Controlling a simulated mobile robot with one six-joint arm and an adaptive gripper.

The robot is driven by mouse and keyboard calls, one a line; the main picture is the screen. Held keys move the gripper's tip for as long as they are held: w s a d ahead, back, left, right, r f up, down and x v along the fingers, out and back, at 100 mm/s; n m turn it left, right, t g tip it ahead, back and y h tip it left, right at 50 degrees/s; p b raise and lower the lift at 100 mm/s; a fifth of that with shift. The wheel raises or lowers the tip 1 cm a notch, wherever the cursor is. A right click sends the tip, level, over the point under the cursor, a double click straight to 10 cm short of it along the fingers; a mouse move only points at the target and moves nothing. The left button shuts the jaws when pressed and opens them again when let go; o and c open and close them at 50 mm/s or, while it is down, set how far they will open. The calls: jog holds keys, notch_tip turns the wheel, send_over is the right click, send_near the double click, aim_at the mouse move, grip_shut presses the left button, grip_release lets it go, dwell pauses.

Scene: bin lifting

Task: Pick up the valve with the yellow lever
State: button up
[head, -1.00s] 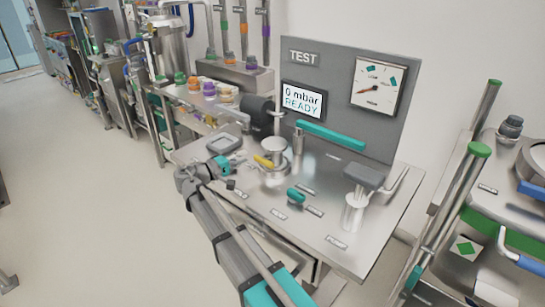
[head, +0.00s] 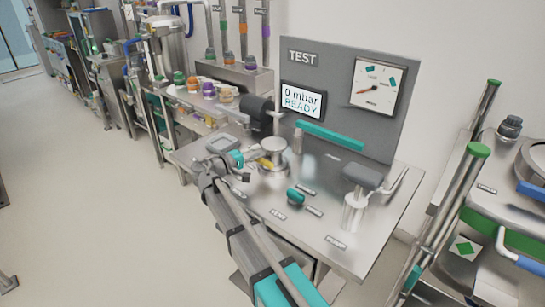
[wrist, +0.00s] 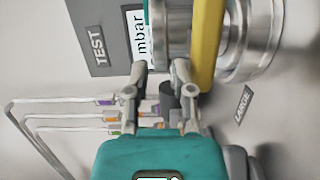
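The valve with the yellow lever (head: 265,162) sits on the metal test bench, at the round metal fitting left of its middle. In the wrist view its yellow lever (wrist: 206,45) runs up the picture, just right of my right finger. A shiny metal cylinder (wrist: 177,30) with a teal edge lies ahead of the gap between my fingers. My gripper (wrist: 160,68) is open, with nothing visibly clamped. In the head view my gripper (head: 247,163) is low over the bench, just left of the valve. Whether a finger touches the valve cannot be told.
The test bench (head: 330,225) has a grey back panel (head: 335,75) with a display and gauge. A teal-handled part (head: 295,197) lies in front of the valve and a pump (head: 355,205) stands at right.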

aim_at(274, 147)
jog(key=shift+x, duration=1.3)
grip_shut()
